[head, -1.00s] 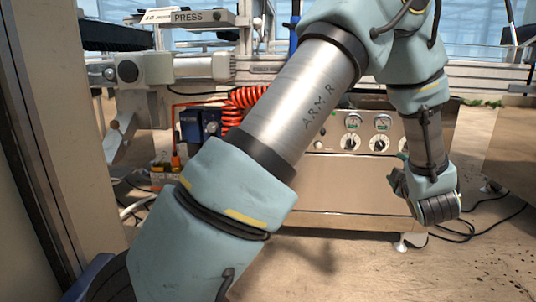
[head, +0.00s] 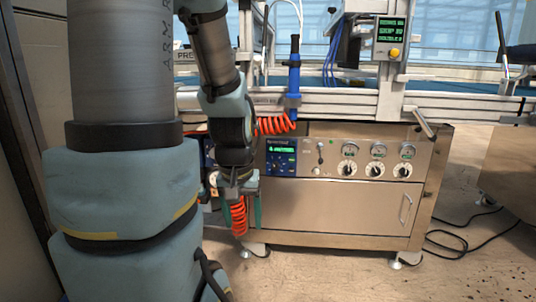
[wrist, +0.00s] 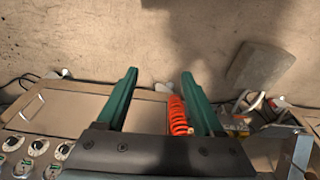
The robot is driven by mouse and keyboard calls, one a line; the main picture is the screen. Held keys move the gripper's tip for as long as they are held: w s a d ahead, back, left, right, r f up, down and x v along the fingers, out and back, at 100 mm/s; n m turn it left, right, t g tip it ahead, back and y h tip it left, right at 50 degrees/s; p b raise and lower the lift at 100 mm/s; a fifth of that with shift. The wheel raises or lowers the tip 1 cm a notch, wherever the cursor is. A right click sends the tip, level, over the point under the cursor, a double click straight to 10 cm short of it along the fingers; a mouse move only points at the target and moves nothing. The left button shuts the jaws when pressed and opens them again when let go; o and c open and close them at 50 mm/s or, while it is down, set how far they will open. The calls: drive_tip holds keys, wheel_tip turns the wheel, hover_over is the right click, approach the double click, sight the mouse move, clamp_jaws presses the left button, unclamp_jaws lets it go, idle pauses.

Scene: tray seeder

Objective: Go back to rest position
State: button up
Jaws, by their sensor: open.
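My gripper (wrist: 160,98) shows in the wrist view with its two green fingers apart and nothing between them that it holds. In the head view my gripper (head: 240,212) points down in front of the left end of the steel machine cabinet (head: 330,207). My arm is folded, with its large lower links filling the left of the head view. A red coiled hose (head: 239,219) shows behind the fingers; in the wrist view the hose (wrist: 178,115) lies beside the right finger. I cannot tell whether it touches.
The cabinet has gauges and knobs (head: 377,170) and a blue display unit (head: 281,157). A lever (head: 423,122) sticks out at its upper right corner. A control screen (head: 390,37) stands above. Black cables (head: 455,243) lie on the floor at right; the front floor is mostly clear.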

wheel_tip(320, 180, up, 38)
drive_tip(key=s+a+p, duration=0.1)
drive_tip(key=p, duration=3.6)
drive_tip(key=shift+r+p, duration=0.15)
drive_tip(key=shift+p, duration=0.25)
drive_tip(key=shift+s, duration=0.1)
drive_tip(key=shift+c, duration=0.2)
